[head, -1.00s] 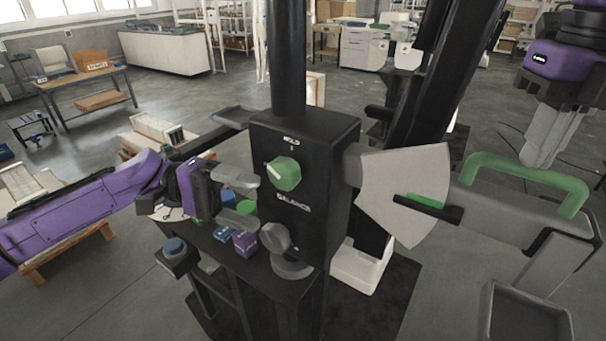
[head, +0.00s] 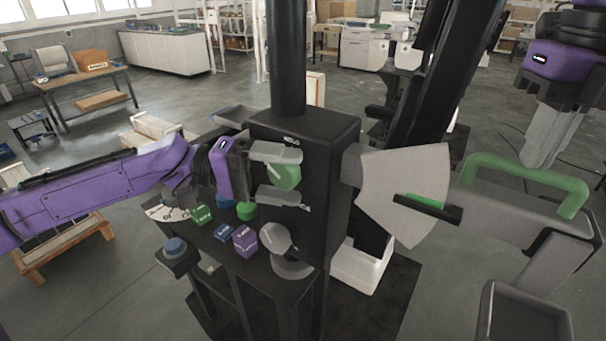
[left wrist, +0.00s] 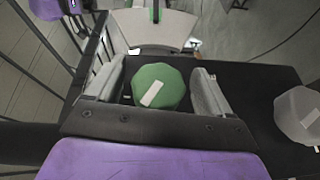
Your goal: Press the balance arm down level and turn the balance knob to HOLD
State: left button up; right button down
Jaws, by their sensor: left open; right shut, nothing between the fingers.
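The green balance knob (head: 288,177) with a white mark is on the black column box (head: 325,150), between the HOLD label above and the partly hidden BALANCE label below. My left gripper (head: 284,175) is open, with one finger above and one below the knob. In the left wrist view the knob (left wrist: 158,85) sits between the spread fingers (left wrist: 160,92), with gaps beside it. The grey balance arm (head: 510,213) with its green handle (head: 535,178) extends right. My right gripper (head: 535,160) is shut and empty, close at the handle; contact is unclear.
A grey fan-shaped plate (head: 405,180) carries a green band and a black pointer (head: 428,208). A grey knob (head: 277,240) is below the green one. Small coloured boxes (head: 245,240) lie on the dark shelf. A grey tray (head: 525,315) hangs at lower right.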

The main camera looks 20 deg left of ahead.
pick_arm(q)
jog(key=shift+c, duration=0.3)
jog(key=c, duration=0.9)
jog(key=m+y, duration=0.1)
jog(key=y, duration=0.4)
jog(key=shift+m, duration=0.4)
jog(key=m+y, duration=0.1)
jog(key=y, duration=0.4)
jog(key=shift+a+t, duration=0.1)
jog(key=shift+t, duration=0.3)
jog(key=shift+y, duration=0.4)
jog(key=o, duration=1)
jog(key=shift+c, duration=0.2)
